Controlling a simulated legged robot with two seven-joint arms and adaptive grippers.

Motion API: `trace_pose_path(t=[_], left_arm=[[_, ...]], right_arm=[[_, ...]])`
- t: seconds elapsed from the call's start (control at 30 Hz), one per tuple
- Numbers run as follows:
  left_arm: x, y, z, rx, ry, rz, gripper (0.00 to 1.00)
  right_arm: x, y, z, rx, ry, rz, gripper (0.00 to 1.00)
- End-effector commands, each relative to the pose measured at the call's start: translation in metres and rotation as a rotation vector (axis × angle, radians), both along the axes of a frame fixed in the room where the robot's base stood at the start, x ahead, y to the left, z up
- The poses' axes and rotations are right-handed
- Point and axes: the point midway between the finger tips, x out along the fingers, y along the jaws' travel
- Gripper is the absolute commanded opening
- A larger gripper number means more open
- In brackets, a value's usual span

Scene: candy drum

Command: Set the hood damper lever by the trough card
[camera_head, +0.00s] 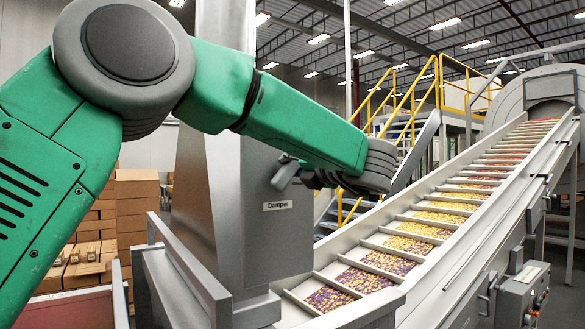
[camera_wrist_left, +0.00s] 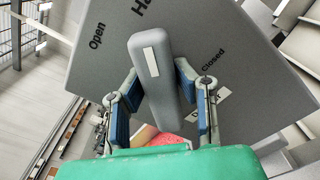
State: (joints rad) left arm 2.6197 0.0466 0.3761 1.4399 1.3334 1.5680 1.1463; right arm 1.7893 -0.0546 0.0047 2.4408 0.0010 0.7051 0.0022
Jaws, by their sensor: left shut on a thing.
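The hood damper lever (camera_wrist_left: 163,85) is a grey bar with a white mark, in the left wrist view. It stands in front of a grey panel lettered "Open", "Ha…" (cut off) and "Closed"; which mark it points to I cannot tell. My left gripper (camera_wrist_left: 156,82) is shut on the lever, with blue finger pads on both sides. In the head view the gripper (camera_head: 304,177) is at the face of the grey damper box (camera_head: 247,240), above a "Damper" label (camera_head: 278,205). I see no trough card. My right gripper is not in view.
An inclined trough (camera_head: 419,229) with slats holds yellow and purple candies and rises to a drum (camera_head: 548,88) at the right. Yellow railings (camera_head: 412,105) stand behind. Cardboard boxes (camera_head: 138,205) are stacked at the left. A control box (camera_head: 522,298) is at the lower right.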

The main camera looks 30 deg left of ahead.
Motion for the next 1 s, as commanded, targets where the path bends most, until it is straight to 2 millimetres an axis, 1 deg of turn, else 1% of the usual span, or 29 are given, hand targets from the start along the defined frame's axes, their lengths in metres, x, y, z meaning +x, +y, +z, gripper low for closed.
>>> trace_pose_path(t=[0.5, 0.53, 0.57, 0.6, 0.87, 1.0], left_arm=[[0.0014, -0.0009, 0.0004, 0.01, 0.019, -0.005, 0.0], [0.0014, -0.0009, 0.0005, 0.01, 0.019, -0.005, 0.31], [0.0014, -0.0009, 0.0004, 0.01, 0.019, -0.005, 0.41], [0.0013, -0.0008, 0.0004, 0.009, 0.019, -0.004, 0.47], [-0.0009, -0.0005, 0.0006, 0.008, 0.018, -0.002, 0.47], [-0.0034, -0.0069, 0.0008, 0.009, 0.018, -0.001, 0.47]], right_arm=[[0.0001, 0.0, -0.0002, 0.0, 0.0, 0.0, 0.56], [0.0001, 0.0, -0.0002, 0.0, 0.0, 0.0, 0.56], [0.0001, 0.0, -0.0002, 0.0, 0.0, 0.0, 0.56], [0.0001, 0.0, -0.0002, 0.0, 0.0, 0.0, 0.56], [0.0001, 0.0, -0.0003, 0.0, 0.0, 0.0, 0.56], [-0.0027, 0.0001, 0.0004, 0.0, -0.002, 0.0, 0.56]])
